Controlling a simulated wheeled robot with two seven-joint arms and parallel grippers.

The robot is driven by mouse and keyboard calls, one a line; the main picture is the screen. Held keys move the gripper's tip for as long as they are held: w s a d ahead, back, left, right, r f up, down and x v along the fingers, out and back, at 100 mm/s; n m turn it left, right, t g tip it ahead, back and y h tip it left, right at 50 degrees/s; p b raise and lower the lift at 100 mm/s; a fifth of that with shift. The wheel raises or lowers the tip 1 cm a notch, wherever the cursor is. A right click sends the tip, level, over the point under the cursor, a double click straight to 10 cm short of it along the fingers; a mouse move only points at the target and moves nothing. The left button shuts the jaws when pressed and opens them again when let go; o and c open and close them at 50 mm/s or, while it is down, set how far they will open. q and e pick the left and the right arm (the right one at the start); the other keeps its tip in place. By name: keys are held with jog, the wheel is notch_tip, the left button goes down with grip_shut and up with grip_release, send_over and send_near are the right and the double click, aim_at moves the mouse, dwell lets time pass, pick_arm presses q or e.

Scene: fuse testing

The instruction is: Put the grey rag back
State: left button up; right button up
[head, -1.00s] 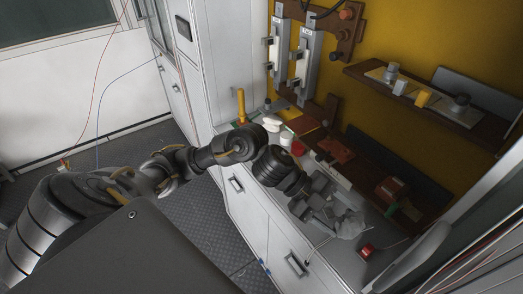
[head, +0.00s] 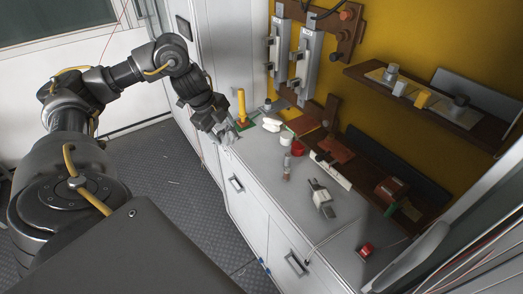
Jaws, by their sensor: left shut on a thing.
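My left gripper (head: 224,131) is at the far left end of the counter, beside a yellow-handled tool. It is shut on a small grey piece, which I take to be the grey rag (head: 229,140). The rag is mostly hidden by the fingers, and only a little of it shows at the counter's front edge. I cannot tell whether it touches the counter. My right gripper is not in view.
The yellow-handled tool (head: 241,106) stands close to my left gripper. White pieces (head: 271,125), a red round container (head: 298,146), a small cylinder (head: 287,167) and a grey-white device (head: 321,198) are on the counter (head: 275,190). A red-topped block (head: 366,249) lies at right.

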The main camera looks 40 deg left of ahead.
pick_arm(q)
jog(key=w+d+f, duration=0.1)
jog(key=w+f, duration=0.1)
jog(key=w, duration=0.2)
jog(key=w+d+f, duration=0.1)
jog(key=w+f, duration=0.2)
jog(key=w, duration=0.1)
jog(key=w+f, duration=0.3)
jog(key=w, duration=0.1)
jog(key=shift+w+d+f, duration=0.1)
jog(key=shift+d+f, duration=0.1)
jog(key=shift+d, duration=0.2)
jog(key=shift+w+f, duration=0.2)
jog(key=shift+w, duration=0.1)
jog(key=shift+w+d+f+p, duration=0.15)
jog(key=shift+w+f+p, duration=0.3)
jog(key=shift+f, duration=0.2)
notch_tip(320, 180, down, 2)
jog(key=shift+f+p, duration=0.15)
jog(key=shift+p, duration=0.45)
jog(key=shift+f, duration=0.3)
jog(key=o, duration=1)
jog(key=shift+f, duration=0.1)
